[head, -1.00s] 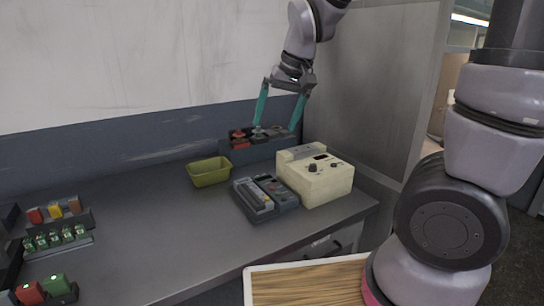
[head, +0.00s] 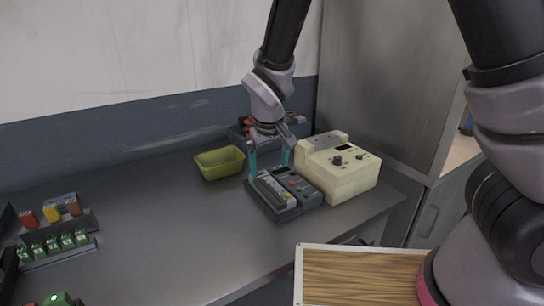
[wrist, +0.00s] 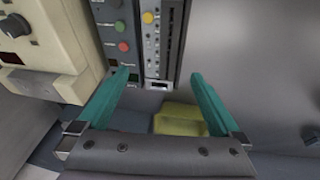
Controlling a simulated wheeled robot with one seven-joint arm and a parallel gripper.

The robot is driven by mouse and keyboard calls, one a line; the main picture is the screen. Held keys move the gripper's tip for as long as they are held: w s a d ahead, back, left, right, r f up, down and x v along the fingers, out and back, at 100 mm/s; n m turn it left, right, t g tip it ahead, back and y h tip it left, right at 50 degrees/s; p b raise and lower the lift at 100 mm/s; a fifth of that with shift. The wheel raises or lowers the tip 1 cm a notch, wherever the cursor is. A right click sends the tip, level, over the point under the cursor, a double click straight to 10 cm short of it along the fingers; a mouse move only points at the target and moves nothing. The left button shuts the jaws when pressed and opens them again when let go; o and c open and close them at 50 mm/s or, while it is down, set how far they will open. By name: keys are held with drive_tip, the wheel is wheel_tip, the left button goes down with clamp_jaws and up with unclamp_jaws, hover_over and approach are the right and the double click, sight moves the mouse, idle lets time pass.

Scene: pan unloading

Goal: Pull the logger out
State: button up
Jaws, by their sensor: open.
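A dark grey device (head: 309,195) with coloured buttons lies on the bench, left of a cream box. A narrow lighter module (head: 268,194) sits along its left side; it looks like the logger, but I cannot be sure. In the wrist view, the module (wrist: 161,45) shows a row of slots and a small light label at its near end, beside the button panel (wrist: 119,30). My gripper (head: 270,164) is open above the far end of the device. In the wrist view its teal fingers (wrist: 161,76) are apart with nothing between them. Contact cannot be told.
The cream box (head: 340,180) stands close on the right. A yellow-green bin (head: 219,163) is behind to the left. A dark rack (head: 240,131) stands at the back, partly hidden by my arm. Racks of small parts (head: 60,246) are far left. The bench middle is clear.

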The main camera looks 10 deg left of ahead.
sight(270, 186)
drive_tip(key=x, duration=0.8)
drive_tip(key=shift+f, duration=0.15)
drive_tip(key=c, duration=1.3)
drive_tip(key=o, duration=0.8)
drive_tip(key=c, duration=0.9)
drive_tip(key=shift+o, duration=0.2)
drive_tip(key=shift+c, duration=0.8)
drive_tip(key=shift+r, duration=0.3)
